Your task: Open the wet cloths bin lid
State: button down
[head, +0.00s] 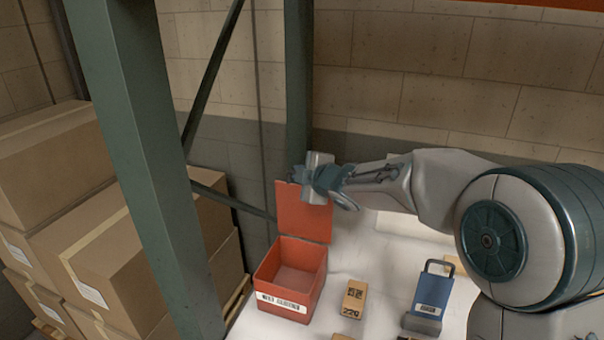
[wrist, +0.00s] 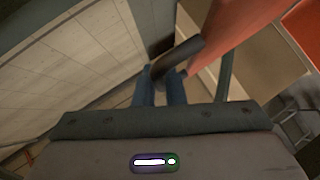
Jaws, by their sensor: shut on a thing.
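The wet cloths bin (head: 290,288) is a red open-topped box with a white label on its front. It stands on the white shelf surface at lower centre in the head view, and its inside looks empty. Its red lid (head: 303,215) stands upright at the back of the bin. My gripper (head: 300,174) is at the lid's top edge. In the wrist view my gripper (wrist: 170,88) has its blue fingers shut on a dark grey bar-like part at the edge of the red lid (wrist: 225,40). The exact contact is partly hidden.
A green rack post (head: 150,170) stands left of the bin, with cardboard boxes (head: 110,255) beyond it. A small brown box (head: 353,299) and a blue item with a dark handle (head: 429,298) stand right of the bin. A block wall is behind.

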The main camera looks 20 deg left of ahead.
jog(key=shift+s+a+r, duration=0.15)
jog(key=shift+a+r, duration=0.05)
jog(key=c, duration=1.5)
grip_release()
jog(key=shift+a+f, duration=0.15)
jog(key=shift+s+d, duration=0.1)
jog(key=shift+d, duration=0.4)
jog(key=v, duration=1.3)
jog(key=shift+p, duration=0.35)
jog(key=shift+a, duration=0.15)
